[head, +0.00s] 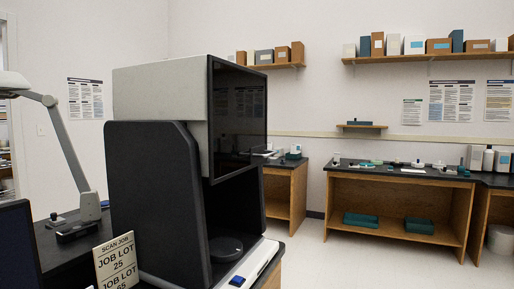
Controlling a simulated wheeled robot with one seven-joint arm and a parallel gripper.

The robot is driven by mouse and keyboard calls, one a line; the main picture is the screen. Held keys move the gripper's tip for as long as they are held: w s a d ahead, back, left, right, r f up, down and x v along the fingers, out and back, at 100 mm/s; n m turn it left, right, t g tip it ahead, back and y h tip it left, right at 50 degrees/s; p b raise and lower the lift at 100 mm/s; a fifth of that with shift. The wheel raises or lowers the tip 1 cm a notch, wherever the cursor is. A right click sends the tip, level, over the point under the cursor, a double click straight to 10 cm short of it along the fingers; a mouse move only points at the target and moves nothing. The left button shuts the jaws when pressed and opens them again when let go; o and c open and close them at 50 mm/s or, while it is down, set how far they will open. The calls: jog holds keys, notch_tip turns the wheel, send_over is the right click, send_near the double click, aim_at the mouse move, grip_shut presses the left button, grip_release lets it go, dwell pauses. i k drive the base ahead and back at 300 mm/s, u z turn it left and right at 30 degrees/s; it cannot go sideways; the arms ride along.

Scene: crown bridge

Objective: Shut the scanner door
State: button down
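The scanner (155,190) stands close in front of me, left of centre, with a grey upper housing and a black lower body. Its door (238,118) is a dark, glossy panel at the top of its right-hand face. The door is raised, and the space below it is open. A round black turntable (226,248) shows inside this opening. A white base strip with a blue button (237,281) runs along the front of the opening. My gripper is not in view.
A scan job sign (117,262) stands left of the scanner, near a grey lamp (65,145) and a dark screen (18,250). Benches (395,188) with small items line the back wall, below shelves of boxes (427,45). The floor (345,262) at right is clear.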

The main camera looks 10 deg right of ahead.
aim_at(237, 94)
jog(key=z, duration=0.75)
jog(key=i, duration=0.8)
jog(key=u, duration=0.05)
